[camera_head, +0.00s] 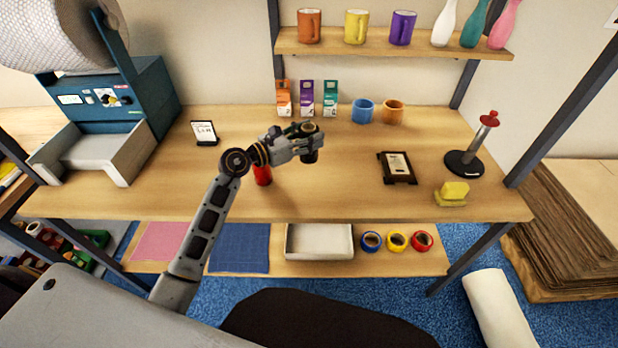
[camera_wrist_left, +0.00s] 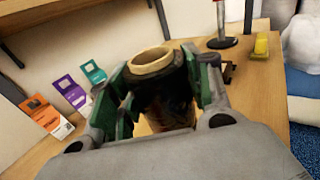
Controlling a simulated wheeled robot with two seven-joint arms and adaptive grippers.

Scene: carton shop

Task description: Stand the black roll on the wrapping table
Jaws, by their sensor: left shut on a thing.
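The black roll (camera_wrist_left: 162,95) is a dark cylinder with a tan rim at its top, close up in the left wrist view. My left gripper (camera_head: 305,141) is shut on it, with a finger on each side. In the head view the roll (camera_head: 311,156) shows at the fingertips, roughly upright, over the middle of the wrapping table (camera_head: 340,190). I cannot tell whether its lower end touches the table top. My right gripper is not in view.
A red roll (camera_head: 263,175) stands beside my left forearm. A black framed card (camera_head: 397,168), a yellow tape dispenser (camera_head: 452,193) and a red-topped post (camera_head: 480,145) are to the right. Small boxes (camera_head: 307,98) and two mugs (camera_head: 378,111) line the back. Table in front is clear.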

